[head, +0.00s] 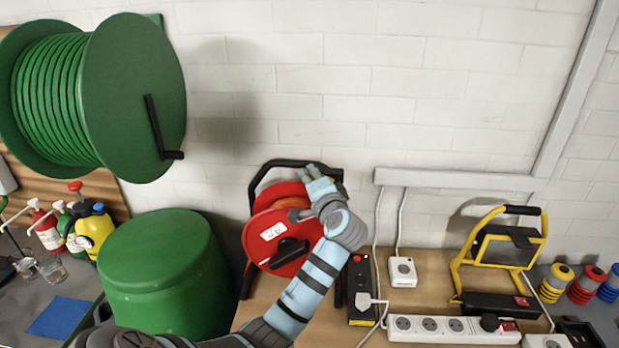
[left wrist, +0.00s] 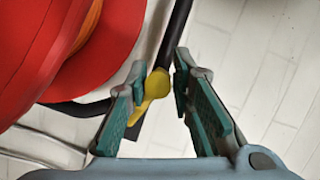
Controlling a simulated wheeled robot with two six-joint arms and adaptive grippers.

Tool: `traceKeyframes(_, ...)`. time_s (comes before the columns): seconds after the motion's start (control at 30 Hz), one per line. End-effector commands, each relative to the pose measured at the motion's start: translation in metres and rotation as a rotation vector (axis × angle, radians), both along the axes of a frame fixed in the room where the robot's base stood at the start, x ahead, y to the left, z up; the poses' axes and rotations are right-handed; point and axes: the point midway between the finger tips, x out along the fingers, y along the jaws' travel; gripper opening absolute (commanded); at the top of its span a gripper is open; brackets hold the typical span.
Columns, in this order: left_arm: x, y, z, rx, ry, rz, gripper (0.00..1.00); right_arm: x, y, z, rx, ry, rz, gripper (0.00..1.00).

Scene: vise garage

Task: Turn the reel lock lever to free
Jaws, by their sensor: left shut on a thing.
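The red cable reel (head: 285,262) stands on the workbench in a black tube frame (head: 262,175). In the left wrist view the red reel (left wrist: 100,60) fills the upper left, with the black frame tube (left wrist: 176,35) beside it. The yellow lock lever (left wrist: 157,84) sits on that tube, its handle pointing down and left. My left gripper (head: 309,172) is at the upper right of the reel. In the left wrist view my left gripper (left wrist: 160,95) is shut on the lever, which lies between its fingers. In the head view the gripper mostly hides the lever. My right gripper is not in view.
A large green drum (head: 165,270) stands left of the red reel. A green hose reel (head: 135,100) hangs at upper left. A black box with a plug (head: 358,275), a power strip (head: 440,328) and a yellow work light (head: 500,250) stand to the right. The wall is close behind.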

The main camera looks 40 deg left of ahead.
Motion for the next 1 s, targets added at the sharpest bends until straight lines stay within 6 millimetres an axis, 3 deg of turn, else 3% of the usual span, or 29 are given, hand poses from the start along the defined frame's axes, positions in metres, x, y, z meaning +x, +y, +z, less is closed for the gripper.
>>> traceKeyframes(0.37, 0.001, -0.001, 0.002, -0.001, -0.010, -0.005, 0.00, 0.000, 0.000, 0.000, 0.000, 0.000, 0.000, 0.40)
traceKeyframes(0.4, 0.001, -0.001, 0.002, -0.001, -0.010, -0.005, 0.26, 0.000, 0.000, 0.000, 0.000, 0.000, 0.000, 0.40)
traceKeyframes(0.5, 0.001, 0.000, 0.002, -0.002, -0.008, -0.004, 0.38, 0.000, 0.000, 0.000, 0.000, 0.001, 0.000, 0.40)
traceKeyframes(0.8, -0.001, -0.001, 0.001, -0.002, -0.005, 0.000, 0.38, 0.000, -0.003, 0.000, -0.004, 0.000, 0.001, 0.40)
traceKeyframes(1.0, -0.019, -0.034, 0.004, -0.007, -0.006, -0.004, 0.38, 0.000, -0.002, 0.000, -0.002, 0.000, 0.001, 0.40)
